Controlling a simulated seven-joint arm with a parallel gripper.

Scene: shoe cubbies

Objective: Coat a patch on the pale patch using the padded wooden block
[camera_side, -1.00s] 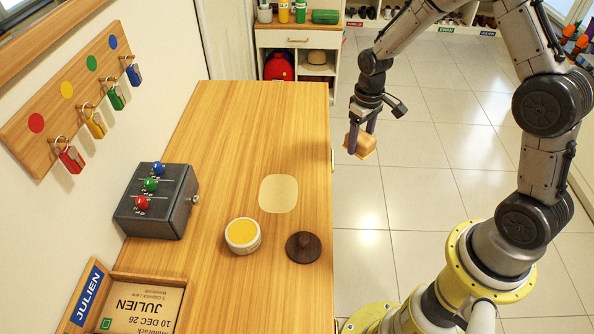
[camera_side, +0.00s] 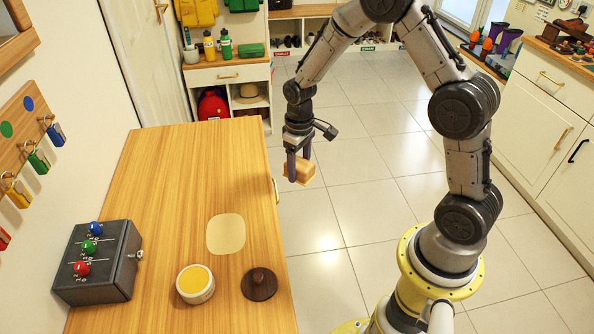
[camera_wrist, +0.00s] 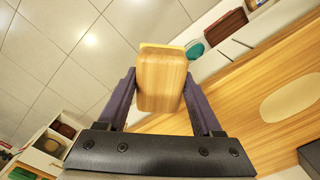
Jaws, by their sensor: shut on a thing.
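The pale patch (camera_side: 226,234) is a rounded, cream-coloured area on the wooden bench top; it also shows at the right of the wrist view (camera_wrist: 291,98). My gripper (camera_side: 297,170) is shut on the padded wooden block (camera_side: 301,171). It holds the block in the air beyond the bench's right edge, apart from the patch. In the wrist view the block (camera_wrist: 161,82) sits between the two fingers, with a thin yellow layer at its far end. An open round tub of yellow paste (camera_side: 195,283) stands in front of the patch.
A dark box with red, green and blue knobs (camera_side: 100,262) stands on the bench's left. The bench top (camera_side: 180,170) behind the patch is clear. Tiled floor lies to the right.

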